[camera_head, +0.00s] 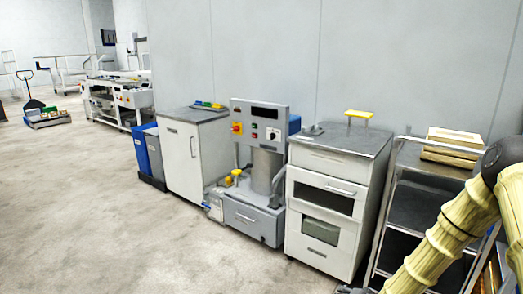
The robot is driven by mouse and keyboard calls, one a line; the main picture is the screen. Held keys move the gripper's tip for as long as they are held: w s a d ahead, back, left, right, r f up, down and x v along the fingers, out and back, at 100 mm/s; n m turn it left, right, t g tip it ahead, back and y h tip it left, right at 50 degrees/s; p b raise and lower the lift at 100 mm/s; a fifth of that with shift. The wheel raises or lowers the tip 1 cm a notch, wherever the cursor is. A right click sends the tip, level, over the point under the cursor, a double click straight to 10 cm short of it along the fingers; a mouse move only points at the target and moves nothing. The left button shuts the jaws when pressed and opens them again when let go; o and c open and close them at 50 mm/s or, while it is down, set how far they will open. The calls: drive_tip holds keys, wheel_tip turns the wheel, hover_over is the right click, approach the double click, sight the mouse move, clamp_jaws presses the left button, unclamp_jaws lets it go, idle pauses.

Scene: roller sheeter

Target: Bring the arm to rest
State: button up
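My arm shows at the right edge of the head view, in a cream-yellow ribbed sleeve (440,243) with a dark joint at the top. One sleeved section slopes down and left from that joint and leaves the picture at the bottom. My gripper is out of view, so I cannot see whether it is open or holds anything. The arm passes in front of a metal shelf cart (420,190). I cannot tell whether it touches the cart.
Boxes (452,148) lie on the shelf cart. Left of it stand a drawer cabinet (333,164), a grey machine with a control panel (258,207), a white cabinet (185,160) and blue bins (146,152). A loaded pallet (48,119) sits farther back. The concrete floor (90,220) at left is clear.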

drive_tip(key=s+a+f+n+g+h+p, duration=0.1)
drive_tip(key=s+a+f+n+g, duration=0.25)
drive_tip(key=s, duration=1.25)
drive_tip(key=s+a+f+n+g+p, duration=0.25)
drive_tip(key=s+a+f, duration=0.2)
drive_tip(key=s, duration=1.15)
drive_tip(key=s+d+n+g+h, duration=0.1)
drive_tip(key=s+g, duration=0.2)
drive_tip(key=s, duration=0.9)
drive_tip(key=shift+s+d+r+n, duration=0.15)
drive_tip(key=shift+r+n, duration=0.05)
drive_tip(key=shift+n, duration=0.1)
